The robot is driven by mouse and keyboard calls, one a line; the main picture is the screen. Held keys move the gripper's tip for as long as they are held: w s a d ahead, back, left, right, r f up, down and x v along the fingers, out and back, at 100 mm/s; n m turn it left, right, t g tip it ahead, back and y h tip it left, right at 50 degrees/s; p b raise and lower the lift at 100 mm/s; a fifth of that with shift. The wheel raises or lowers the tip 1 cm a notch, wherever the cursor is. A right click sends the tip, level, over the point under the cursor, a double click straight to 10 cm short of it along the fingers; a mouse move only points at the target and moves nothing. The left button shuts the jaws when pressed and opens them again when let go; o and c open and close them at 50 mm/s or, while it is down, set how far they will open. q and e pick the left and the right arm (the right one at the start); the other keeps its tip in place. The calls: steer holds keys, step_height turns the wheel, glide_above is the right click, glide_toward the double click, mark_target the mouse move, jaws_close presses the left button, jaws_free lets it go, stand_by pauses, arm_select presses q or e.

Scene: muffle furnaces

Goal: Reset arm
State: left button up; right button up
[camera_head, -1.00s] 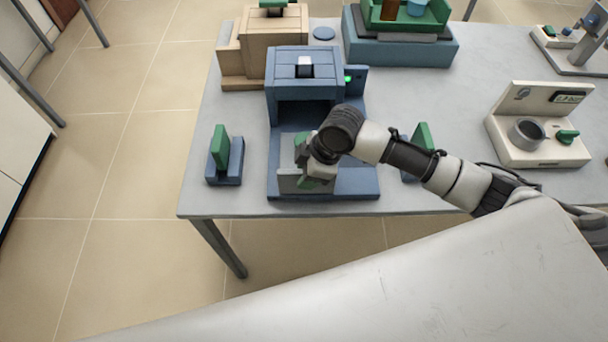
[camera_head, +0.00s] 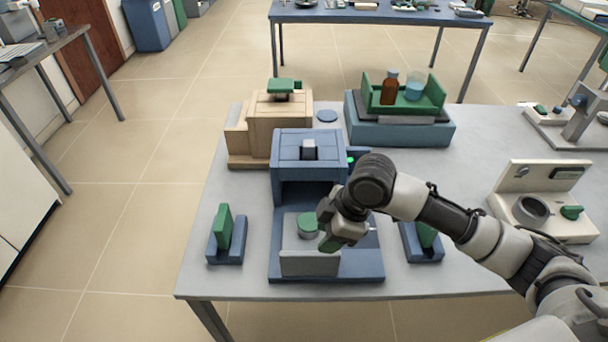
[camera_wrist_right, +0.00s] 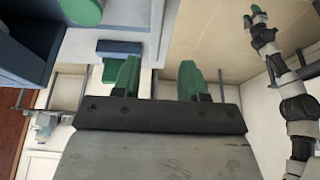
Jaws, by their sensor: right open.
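My right gripper (camera_head: 332,240) is in front of the blue muffle furnace (camera_head: 308,147), just right of a small green-topped round piece (camera_head: 308,226) at the furnace's front. In the right wrist view, its two green fingers (camera_wrist_right: 157,80) stand apart with nothing between them. The right arm reaches in from the right over the table. My left arm does not show in the head view. In the right wrist view, an arm with a small green-tipped end (camera_wrist_right: 257,16) shows at the right; its jaws are too small to read.
A grey upright panel (camera_head: 310,264) stands at the furnace's front. Green-and-blue holders flank it at left (camera_head: 225,236) and right (camera_head: 412,245). A wooden box (camera_head: 265,128) and a green tray (camera_head: 438,92) with bottles stand behind. A cream device (camera_head: 545,200) stands right.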

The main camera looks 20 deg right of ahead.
steer(key=s+a+f+m+t, duration=0.2)
steer(key=s+a+f+m, duration=0.25)
steer(key=s, duration=0.25)
steer(key=s+d+f+m+h, duration=0.4)
steer(key=s+d+m, duration=0.4)
steer(key=s, duration=0.3)
step_height(320, 180, down, 26)
steer(key=s+g, duration=0.1)
steer(key=s+d+f, duration=0.2)
steer(key=s+f, duration=0.6)
steer(key=s+d+f+g, duration=0.1)
steer(key=s+f, duration=0.7)
steer(key=shift+s+d, duration=0.3)
steer(key=shift+d, duration=0.1)
